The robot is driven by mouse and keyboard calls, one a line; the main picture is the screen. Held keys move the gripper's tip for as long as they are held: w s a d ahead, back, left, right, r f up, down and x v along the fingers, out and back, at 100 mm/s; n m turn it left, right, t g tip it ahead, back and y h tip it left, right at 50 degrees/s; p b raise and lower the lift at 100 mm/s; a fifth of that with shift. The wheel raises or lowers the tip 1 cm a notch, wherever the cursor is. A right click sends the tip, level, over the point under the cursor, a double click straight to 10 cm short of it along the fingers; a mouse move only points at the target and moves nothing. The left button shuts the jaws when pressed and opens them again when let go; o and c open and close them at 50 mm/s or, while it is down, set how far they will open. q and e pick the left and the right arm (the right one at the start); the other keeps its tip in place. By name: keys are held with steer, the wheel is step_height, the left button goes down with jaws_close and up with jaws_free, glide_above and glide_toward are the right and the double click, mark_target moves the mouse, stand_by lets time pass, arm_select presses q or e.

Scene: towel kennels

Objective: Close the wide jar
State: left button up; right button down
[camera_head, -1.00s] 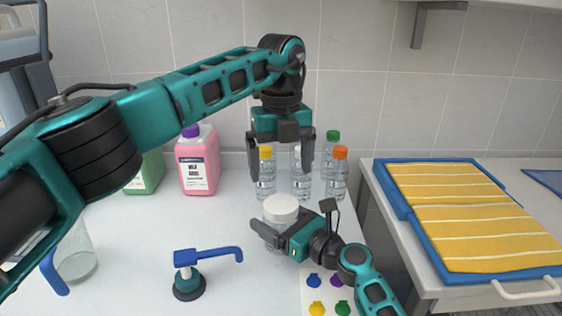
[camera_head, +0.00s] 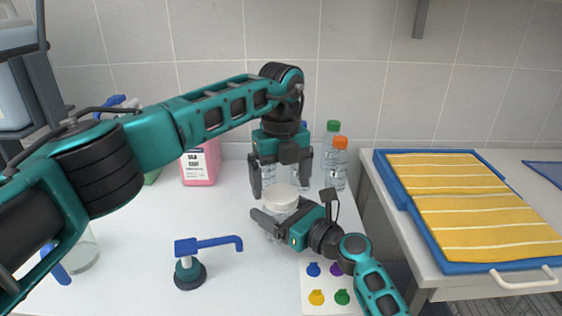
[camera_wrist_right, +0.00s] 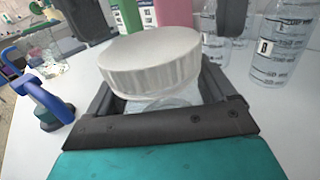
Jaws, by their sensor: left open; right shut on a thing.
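The wide jar (camera_wrist_right: 172,103) is clear, with a broad white ribbed lid (camera_head: 281,194) on its top. In the right wrist view the lid (camera_wrist_right: 150,62) sits over the mouth; I cannot tell whether it is screwed tight. My right gripper (camera_head: 279,222) is shut around the jar body below the lid, and hides most of it. My left gripper (camera_head: 280,187) points straight down over the lid, open, with one finger at each side of it. I cannot tell whether the fingers touch the lid.
Clear bottles (camera_head: 335,165) stand behind the grippers, beside a pink jug (camera_head: 200,165). A blue-spouted pump (camera_head: 188,265) is at front left. A card with coloured shapes (camera_head: 316,297) lies near my right arm. Yellow towels in a blue tray (camera_head: 412,208) are on the right counter.

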arm_select(q)
steer(key=shift+f, duration=0.95)
steer(key=c, duration=1.1)
steer(key=m, duration=0.8)
steer(key=shift+m, duration=0.3)
steer(key=m, duration=0.9)
steer(key=o, duration=1.2)
